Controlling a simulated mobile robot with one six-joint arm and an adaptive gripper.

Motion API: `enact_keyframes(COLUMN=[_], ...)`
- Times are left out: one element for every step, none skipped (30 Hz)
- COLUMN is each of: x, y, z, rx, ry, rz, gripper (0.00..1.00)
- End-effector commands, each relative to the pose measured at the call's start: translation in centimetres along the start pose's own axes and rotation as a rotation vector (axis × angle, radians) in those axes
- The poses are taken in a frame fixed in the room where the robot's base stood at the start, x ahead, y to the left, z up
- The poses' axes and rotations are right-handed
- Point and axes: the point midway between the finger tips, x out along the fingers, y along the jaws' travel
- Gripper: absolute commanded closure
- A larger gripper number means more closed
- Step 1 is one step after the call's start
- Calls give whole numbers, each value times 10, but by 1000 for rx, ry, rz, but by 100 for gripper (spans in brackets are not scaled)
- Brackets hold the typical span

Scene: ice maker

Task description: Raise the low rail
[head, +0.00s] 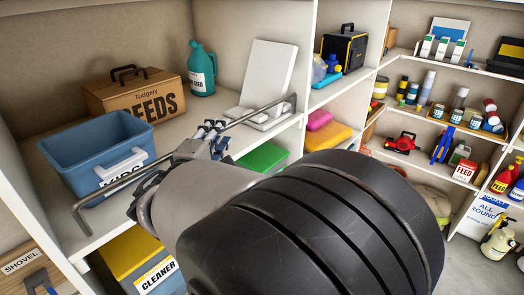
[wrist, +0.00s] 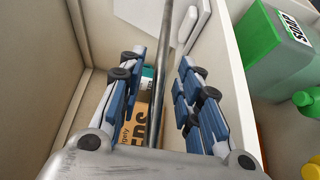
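The low rail (head: 252,112) is a thin metal bar with bent ends. It runs along the front of the shelf that holds the blue bin and the seeds box. In the wrist view the rail (wrist: 166,35) runs lengthwise through the gap between my fingers. My gripper (head: 215,135) is at about the middle of the rail, mostly behind my own arm in the head view. In the wrist view my gripper (wrist: 164,65) has its blue-padded fingers apart, one on each side of the rail, with gaps visible. The stretch of rail nearest my palm is hidden.
On the shelf stand a blue bin (head: 85,160), a seeds box (head: 125,105), a teal jug (head: 201,70) and a white upright board (head: 268,72). A white divider (head: 309,65) borders the right side. A yellow cleaner box (head: 125,258) sits below.

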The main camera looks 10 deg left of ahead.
Motion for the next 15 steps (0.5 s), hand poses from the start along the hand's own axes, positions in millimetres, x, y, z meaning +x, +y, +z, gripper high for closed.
enact_keyframes(x=[-2, -4, -8, -11, -14, -18, -21, -24, -28, -31, -34, -38, -41, -44, -48], y=[0, 0, -1, -1, -2, -2, -2, -2, -2, -2, -2, -2, -2, -2, -2], z=[0, 0, -1, -1, -1, -1, 0, 0, -1, -1, -1, -1, 0, -1, -1], rx=[0, 1, 1, 1, 1, 2, 2, 2, 1, 1, 1, 2, 2, 1, 1], ry=[1, 1, 2, 2, 2, 2, 2, 2, 3, 3, 3, 2, 2, 2, 2], rz=[1, 1, 2, 2, 1, 1, 1, 1, 1, 1, 0, 0, 1, 1, 1], gripper=[68, 68, 68, 68, 68, 68, 68, 68, 68, 68, 68, 68, 68, 68, 68])
